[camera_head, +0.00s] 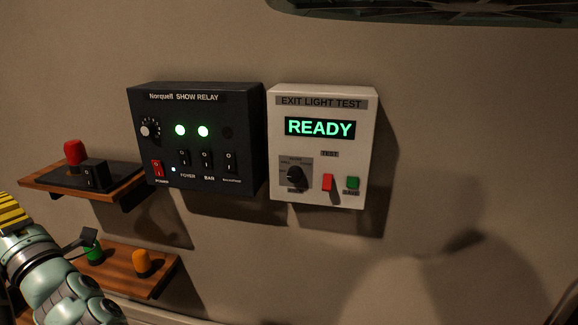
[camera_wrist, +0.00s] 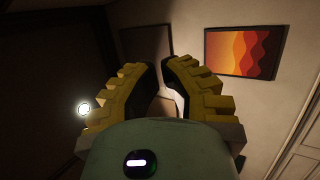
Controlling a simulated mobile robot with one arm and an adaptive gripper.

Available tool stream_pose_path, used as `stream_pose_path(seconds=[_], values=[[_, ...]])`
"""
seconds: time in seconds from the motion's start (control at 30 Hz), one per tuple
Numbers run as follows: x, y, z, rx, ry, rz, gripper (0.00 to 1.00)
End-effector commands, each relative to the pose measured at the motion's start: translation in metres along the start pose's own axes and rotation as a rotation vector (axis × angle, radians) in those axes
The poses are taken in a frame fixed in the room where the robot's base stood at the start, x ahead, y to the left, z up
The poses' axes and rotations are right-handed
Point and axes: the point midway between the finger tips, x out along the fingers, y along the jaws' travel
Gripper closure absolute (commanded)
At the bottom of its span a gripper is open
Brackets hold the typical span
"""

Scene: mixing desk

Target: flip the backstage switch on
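The backstage switch (camera_head: 230,162) is a black rocker at the lower right of the dark Norquell SHOW RELAY box (camera_head: 205,112) on the wall. The round lamp (camera_head: 227,132) above it is dark. The lamps above the foyer switch (camera_head: 184,158) and the bar switch (camera_head: 207,159) glow green. In the wrist view my gripper (camera_wrist: 160,78) has its two yellow fingers apart, with nothing clearly held between them. The relay box does not show in the wrist view. In the head view my arm is at the lower left, away from the box; its fingertips cannot be made out.
A white EXIT LIGHT TEST box (camera_head: 322,105) reading READY hangs right beside the relay box. Wooden shelves (camera_head: 125,197) with coloured buttons stand at the left, near my arm. The wall at the right is clear. A picture (camera_wrist: 242,52) hangs in the wrist view.

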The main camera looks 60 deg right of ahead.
Motion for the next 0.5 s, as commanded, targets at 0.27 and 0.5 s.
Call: stream_pose_path(seconds=[0.27, 0.5], values=[[-0.007, -0.024, 0.074, -0.494, -0.208, -0.308, 1.00], [-0.037, -0.025, 0.140, -0.905, -0.373, -0.615, 1.00]])
